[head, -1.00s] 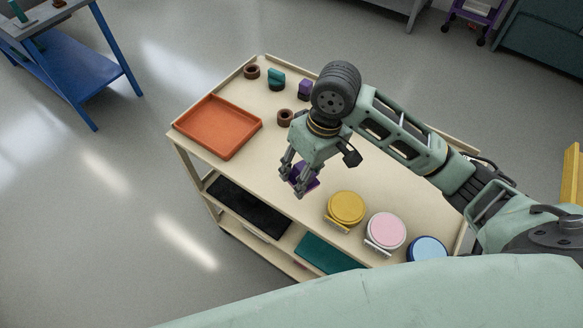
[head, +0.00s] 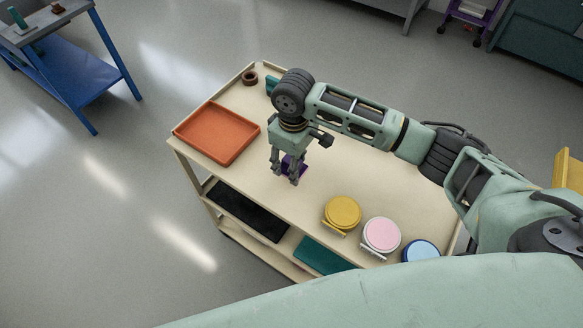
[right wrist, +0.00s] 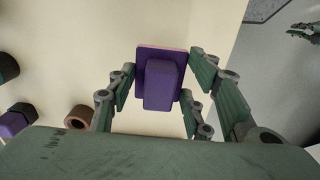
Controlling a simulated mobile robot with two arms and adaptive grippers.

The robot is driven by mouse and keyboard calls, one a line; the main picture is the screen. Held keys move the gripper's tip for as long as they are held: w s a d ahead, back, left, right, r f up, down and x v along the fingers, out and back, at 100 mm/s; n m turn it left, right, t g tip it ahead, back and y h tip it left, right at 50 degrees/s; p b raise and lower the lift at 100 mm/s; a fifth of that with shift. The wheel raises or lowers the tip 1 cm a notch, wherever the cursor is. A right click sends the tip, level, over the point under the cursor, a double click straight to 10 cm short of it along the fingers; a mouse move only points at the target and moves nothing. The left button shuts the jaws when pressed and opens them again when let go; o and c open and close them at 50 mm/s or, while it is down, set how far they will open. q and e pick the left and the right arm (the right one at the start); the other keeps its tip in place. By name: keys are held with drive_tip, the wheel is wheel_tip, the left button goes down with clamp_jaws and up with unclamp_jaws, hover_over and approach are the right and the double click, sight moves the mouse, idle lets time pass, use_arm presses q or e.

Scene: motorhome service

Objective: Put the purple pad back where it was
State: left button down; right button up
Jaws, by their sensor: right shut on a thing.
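The purple pad (right wrist: 162,85) is a flat purple plate with a purple block handle. It is centred between my right gripper's fingers in the right wrist view. In the head view the purple pad (head: 293,164) is partly hidden by those fingers. My right gripper (head: 285,178) is shut on its handle, pointing down over the cream cart top (head: 335,170), right of the orange tray. I cannot tell how far the pad is above the surface.
On the cart are the orange tray (head: 217,133), a brown ring (head: 250,78), a teal block (head: 271,86), and yellow (head: 343,211), pink (head: 381,234) and blue (head: 421,251) round lidded items. Another purple block (right wrist: 12,123) and a brown ring (right wrist: 79,117) show in the wrist view.

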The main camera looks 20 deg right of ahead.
drive_tip(key=shift+w+a+f, duration=0.2)
drive_tip(key=shift+w+f, duration=0.1)
drive_tip(key=shift+f, duration=0.05)
wheel_tip(320, 180, down, 3)
drive_tip(key=shift+f+p, duration=0.15)
drive_tip(key=shift+p, duration=0.5)
drive_tip(key=shift+f, duration=0.2)
drive_tip(key=o, duration=1)
drive_tip(key=shift+r, duration=0.1)
wheel_tip(320, 180, up, 12)
drive_tip(key=shift+f+b, duration=0.1)
drive_tip(key=shift+b, duration=0.85)
drive_tip(key=shift+s, duration=0.1)
